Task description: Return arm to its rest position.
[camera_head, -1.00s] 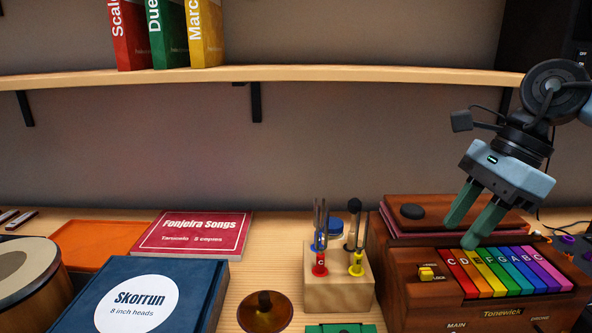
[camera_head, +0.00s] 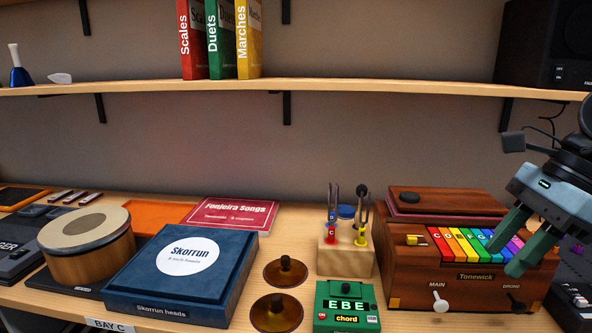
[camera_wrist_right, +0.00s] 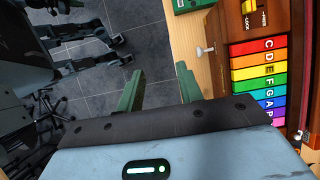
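My right gripper (camera_head: 514,256) is at the right of the head view, in front of the right end of the Tonewick box's coloured keys (camera_head: 478,243). Its two green fingers stand apart with nothing between them. In the right wrist view the gripper (camera_wrist_right: 158,88) is also open and empty, its fingers over the table's front edge and the floor. The Tonewick box (camera_head: 420,276) is wooden, with MAIN and DRONE levers on its front. My left gripper is not in the head view.
A green chord box (camera_head: 345,308), a tuning fork block (camera_head: 345,262) and brown cymbals (camera_head: 286,272) stand left of the Tonewick box. A blue Skorrun box (camera_head: 140,285) and a drum (camera_head: 88,250) are further left. A shelf (camera_head: 330,88) runs above. Floor (camera_wrist_right: 140,45) shows beyond the table edge.

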